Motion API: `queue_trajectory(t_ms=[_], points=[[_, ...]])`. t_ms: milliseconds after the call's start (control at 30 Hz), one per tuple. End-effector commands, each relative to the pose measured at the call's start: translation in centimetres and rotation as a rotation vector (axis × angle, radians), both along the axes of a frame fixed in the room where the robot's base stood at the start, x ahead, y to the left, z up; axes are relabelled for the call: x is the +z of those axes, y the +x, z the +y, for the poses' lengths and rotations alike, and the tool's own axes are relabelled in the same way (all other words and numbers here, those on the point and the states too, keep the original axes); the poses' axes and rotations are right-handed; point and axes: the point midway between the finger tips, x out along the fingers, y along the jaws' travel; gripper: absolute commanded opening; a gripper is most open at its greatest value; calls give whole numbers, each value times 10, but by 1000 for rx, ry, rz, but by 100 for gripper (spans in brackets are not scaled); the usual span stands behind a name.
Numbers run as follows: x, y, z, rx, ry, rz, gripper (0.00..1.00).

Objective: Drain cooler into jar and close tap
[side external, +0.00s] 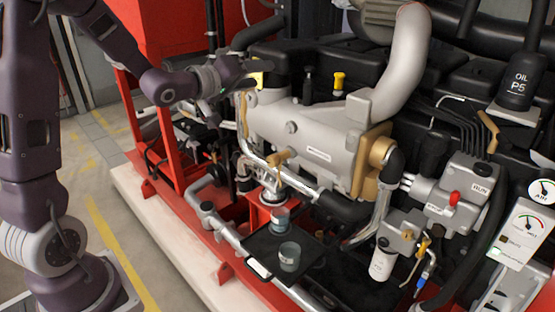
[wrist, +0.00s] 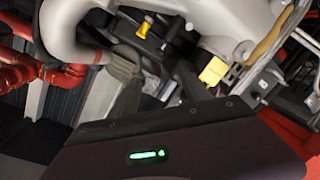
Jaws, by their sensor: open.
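The cooler (side external: 310,143) is a grey metal cylinder along the engine's side in the side external view. A brass tap (side external: 284,157) sits low on its front. A small clear jar (side external: 280,221) stands below the tap, at the back of a black tray (side external: 262,243). A second clear jar (side external: 289,258) stands nearer the front of the tray. Whether either jar holds liquid is unclear. My gripper (side external: 254,70) is open at the cooler's upper left end, above and left of the tap. The wrist view shows neither jar.
A yellow part (side external: 258,79) is close by my gripper; a yellow block (wrist: 213,70) shows in the wrist view. A yellow-topped dipstick (side external: 338,81) and a thick grey pipe (side external: 402,60) rise above the cooler. Red frame rails (side external: 180,180) stand at left.

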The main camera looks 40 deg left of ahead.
Motion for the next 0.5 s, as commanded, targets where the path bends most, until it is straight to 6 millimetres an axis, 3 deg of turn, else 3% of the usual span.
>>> queue_trajectory(t_ms=[67,200,300,400,500], points=[[-15,8,11,-55,-177,-117,55],[-113,6,5,-67,-190,-116,55],[-173,6,5,-68,-183,-121,55],[-222,6,5,-69,-178,-127,55],[-254,7,5,-70,-177,-133,55]])
